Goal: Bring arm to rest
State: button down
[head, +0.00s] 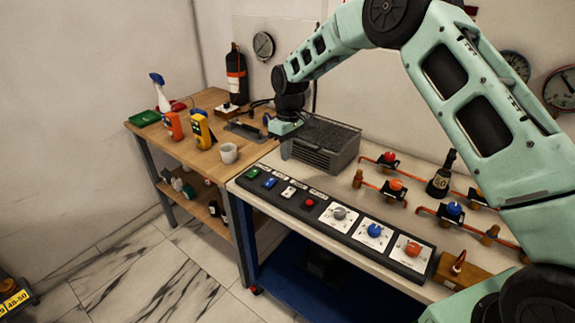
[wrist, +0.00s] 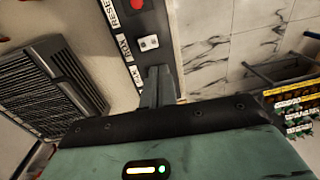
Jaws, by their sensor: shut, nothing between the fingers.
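My mint-green arm spans the right and top of the head view and reaches down to the left. My gripper (head: 285,151) hangs beside the left end of a dark ribbed metal box (head: 322,150), above the far side of the button panel (head: 262,189). Whether it touches the box cannot be told. In the wrist view my gripper (wrist: 157,76) has its fingers together with nothing between them, over the panel just below the white button (wrist: 148,42). The fingers hide part of the panel. The ribbed box (wrist: 60,85) shows to their left.
The panel carries coloured buttons and several knobs, including a blue one (head: 375,230). Valves on red pipes and a dark bottle (head: 440,178) stand at the right. A wooden table (head: 205,153) holds a white cup (head: 228,154) and a spray bottle (head: 160,95).

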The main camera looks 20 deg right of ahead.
jog(key=shift+r, duration=0.25)
jog(key=s+a+r+b, duration=0.1)
jog(key=s+a+r, duration=0.4)
jog(key=s, duration=0.4)
jog(key=s+a+r+b, duration=0.1)
jog(key=s+a+r, duration=0.35)
jog(key=s, duration=0.55)
jog(key=s+d, duration=0.3)
jog(key=s, duration=2)
jog(key=shift+s+f+n+b, duration=0.15)
jog(key=shift+s+n+b, duration=0.2)
jog(key=shift+b, duration=0.1)
